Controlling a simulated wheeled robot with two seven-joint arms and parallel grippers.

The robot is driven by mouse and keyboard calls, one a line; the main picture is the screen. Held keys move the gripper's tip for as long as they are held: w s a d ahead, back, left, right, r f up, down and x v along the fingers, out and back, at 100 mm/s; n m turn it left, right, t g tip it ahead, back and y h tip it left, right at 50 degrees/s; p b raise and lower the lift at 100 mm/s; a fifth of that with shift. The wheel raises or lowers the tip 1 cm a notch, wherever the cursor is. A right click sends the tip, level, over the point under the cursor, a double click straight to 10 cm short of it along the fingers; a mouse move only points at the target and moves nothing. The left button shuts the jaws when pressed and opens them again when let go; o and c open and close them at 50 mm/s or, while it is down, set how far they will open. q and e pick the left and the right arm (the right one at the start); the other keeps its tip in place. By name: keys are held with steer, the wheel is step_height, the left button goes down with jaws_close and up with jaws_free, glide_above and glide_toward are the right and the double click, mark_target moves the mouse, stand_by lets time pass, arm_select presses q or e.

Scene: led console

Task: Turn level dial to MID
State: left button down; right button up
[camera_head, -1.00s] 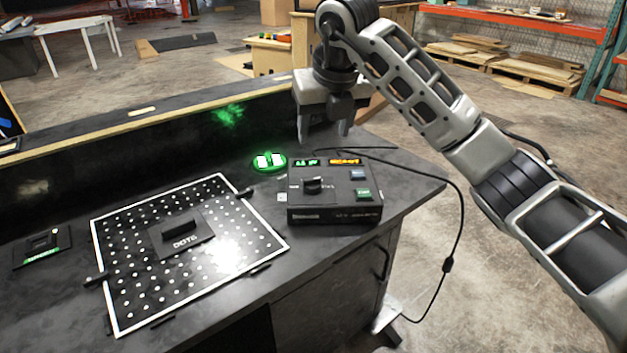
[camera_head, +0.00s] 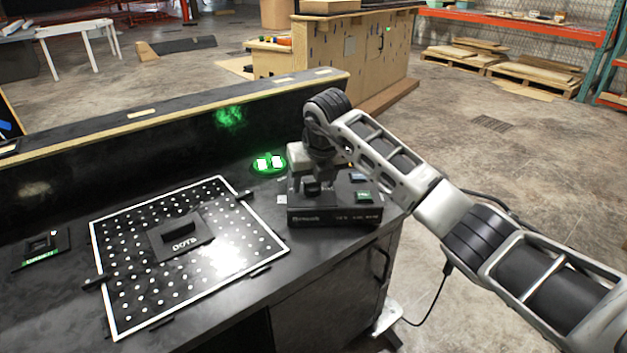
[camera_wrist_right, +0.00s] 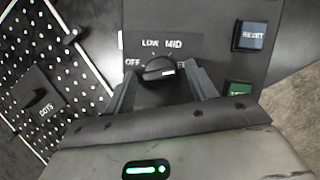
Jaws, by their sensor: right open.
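The level dial (camera_wrist_right: 158,68) is a black knob on the black console box (camera_head: 335,214). In the right wrist view, the labels OFF, LOW and MID show around it, and another label at its right is partly hidden. A light mark shows on the dial's right part; I cannot tell surely which label it points to. My right gripper (camera_wrist_right: 160,74) is open, with one finger on each side of the dial; contact is not clear. In the head view the dial (camera_head: 311,187) shows just below my right gripper. My left gripper is not in view.
A blue RESET button (camera_wrist_right: 251,36) and a green button (camera_wrist_right: 240,89) sit right of the dial. A white-edged dotted panel (camera_head: 130,262) lies left of the console. A cable hangs off the bench at right.

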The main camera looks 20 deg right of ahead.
steer(key=c, duration=1)
steer(key=n, duration=0.1)
steer(key=n+y, duration=0.1)
steer(key=n, duration=0.2)
steer(key=shift+w+d+n+y, duration=0.1)
steer(key=shift+d+n+y, duration=0.2)
steer(key=shift+n+y, duration=0.1)
steer(key=n+g+y, duration=0.1)
steer(key=n, duration=0.3)
steer(key=shift+w, duration=0.1)
steer(key=shift+n+y, duration=0.3)
steer(key=shift+n, duration=0.1)
